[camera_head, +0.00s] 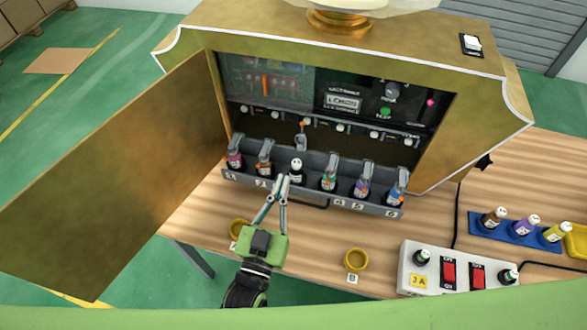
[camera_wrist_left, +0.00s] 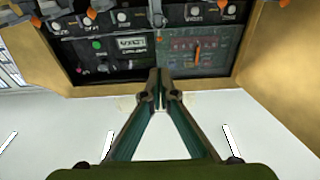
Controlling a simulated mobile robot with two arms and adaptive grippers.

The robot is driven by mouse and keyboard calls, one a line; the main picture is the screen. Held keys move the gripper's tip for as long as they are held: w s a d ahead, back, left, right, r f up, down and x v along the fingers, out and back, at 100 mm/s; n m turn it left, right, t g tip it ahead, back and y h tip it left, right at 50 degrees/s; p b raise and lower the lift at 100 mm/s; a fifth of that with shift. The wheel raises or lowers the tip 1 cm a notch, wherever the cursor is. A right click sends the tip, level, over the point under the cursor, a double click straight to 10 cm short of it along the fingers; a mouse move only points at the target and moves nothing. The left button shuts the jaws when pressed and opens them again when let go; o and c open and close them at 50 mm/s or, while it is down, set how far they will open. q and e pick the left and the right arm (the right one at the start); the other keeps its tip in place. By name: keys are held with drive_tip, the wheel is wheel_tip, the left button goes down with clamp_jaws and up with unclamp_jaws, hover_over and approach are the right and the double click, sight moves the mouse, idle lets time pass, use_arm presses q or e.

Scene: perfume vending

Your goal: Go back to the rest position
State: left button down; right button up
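My left gripper (camera_head: 282,179) reaches in from the bottom in the head view, with its fingertips just in front of the grey bottle rack (camera_head: 310,193). Its two fingers converge with almost no gap, and it looks shut and empty; the fingertips also show together in the left wrist view (camera_wrist_left: 158,78). A dark bottle with a white cap (camera_head: 296,170) stands in the third slot, right by the fingertips; I cannot tell whether they touch. The lever above it (camera_head: 302,136) is raised, while levers sit over the other bottles. My right gripper is not in view.
The gold cabinet's door (camera_head: 115,180) stands open on the left. A ring-shaped holder marked B (camera_head: 355,260), a white switch box (camera_head: 455,270) and a blue tray (camera_head: 481,227) with several bottles are on the table. The control panel (camera_wrist_left: 150,45) shows in the wrist view.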

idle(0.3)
use_arm(q)
drive_tip(key=s+a+f+g+y, duration=0.2)
drive_tip(key=a+f+g, duration=0.5)
drive_tip(key=a+f, duration=0.1)
drive_tip(key=s+a+f+n+g+y, duration=0.2)
drive_tip(key=s+a+g+y, duration=0.2)
drive_tip(key=s+a+g, duration=0.7)
drive_tip(key=s+f+t+b, duration=0.1)
drive_tip(key=s+f, duration=0.2)
drive_tip(key=f, duration=1)
drive_tip(key=s+f, duration=0.4)
drive_tip(key=f, duration=1)
drive_tip(key=s+a+f, duration=0.2)
drive_tip(key=s+f, duration=0.6)
drive_tip(key=s+a+f+b, duration=0.1)
drive_tip(key=s+f, duration=0.7)
drive_tip(key=f, duration=0.1)
drive_tip(key=shift+s+a+m+g, duration=0.35)
drive_tip(key=shift+s+m+g, duration=0.05)
